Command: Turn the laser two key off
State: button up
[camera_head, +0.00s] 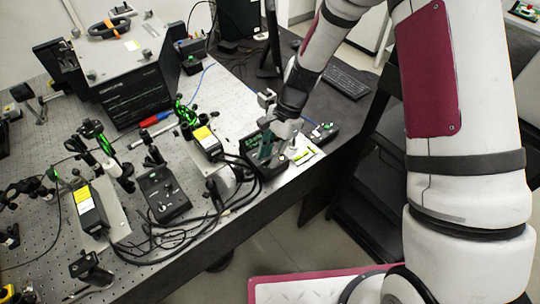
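My gripper (270,148) reaches down from the upper right over a black laser control box (252,143) near the bench's right edge. The fingers are at or just above the box and cover part of its top. Its key is hidden or too small to make out, so I cannot tell whether the gripper touches it. I cannot tell whether the fingers are open or shut. A second black control box (163,193) lies on the bench to the left. Two black laser heads with yellow labels, one (207,141) nearer the gripper and one (88,209) farther left, stand on the bench.
Black cables (237,201) loop over the bench's front edge. Green-lit optic mounts (97,135) stand at the left. A small black box (323,132) and a keyboard (345,82) lie right of the gripper.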

jog(key=shift+s+f, duration=0.1)
jog(key=shift+f, duration=0.2)
grip_shut()
